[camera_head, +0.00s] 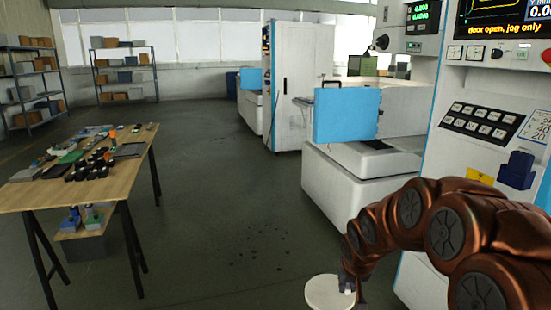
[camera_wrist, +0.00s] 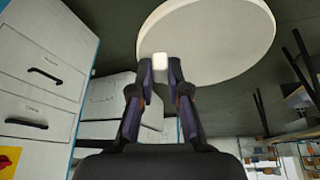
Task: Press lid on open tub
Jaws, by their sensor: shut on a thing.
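A round, cream-white lid (camera_head: 328,292) is held low over the floor at the bottom of the head view. It also shows large at the top of the wrist view (camera_wrist: 215,40), as a disc with a small pale knob (camera_wrist: 160,61). My gripper (camera_wrist: 160,78) has its two dark fingers on either side of this knob and is shut on it. In the head view my gripper (camera_head: 348,290) is partly hidden beside my copper-coloured arm. I cannot make out an open tub in either view.
A wooden table (camera_head: 30,196) with several small items stands at the left. White machines with a blue door panel (camera_head: 346,115) stand at the right, close to my arm. Shelves (camera_head: 125,72) line the back. The floor (camera_head: 215,215) between table and machines is clear.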

